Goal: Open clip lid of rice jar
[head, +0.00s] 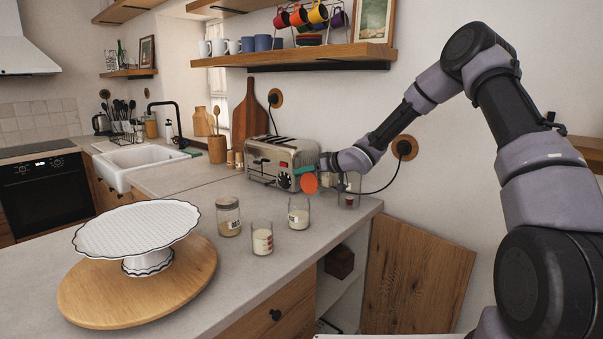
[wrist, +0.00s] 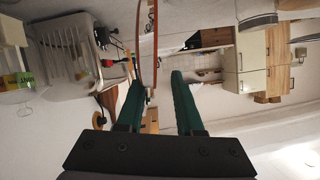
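My gripper (head: 304,169) is beside the toaster's right end in the head view. In the wrist view its two green fingers (wrist: 157,80) stand apart with a gap between them. An upright orange disc (head: 309,183), possibly a clip lid, is at the fingertips. It shows edge-on as a thin orange arc in the wrist view (wrist: 155,35), close to the left finger; I cannot tell whether it touches. Glass jars (head: 348,190) stand behind, partly hidden by my wrist. A clear jar with a green label (wrist: 18,80) is at the wrist view's left. Which jar holds rice is unclear.
A toaster (head: 282,160) stands close left of my gripper. A lidded jar (head: 228,217) and two glasses, one left (head: 262,239) and one right (head: 298,213), stand in front. A cake stand (head: 137,230) is at front left. A shelf with mugs (head: 300,55) hangs above.

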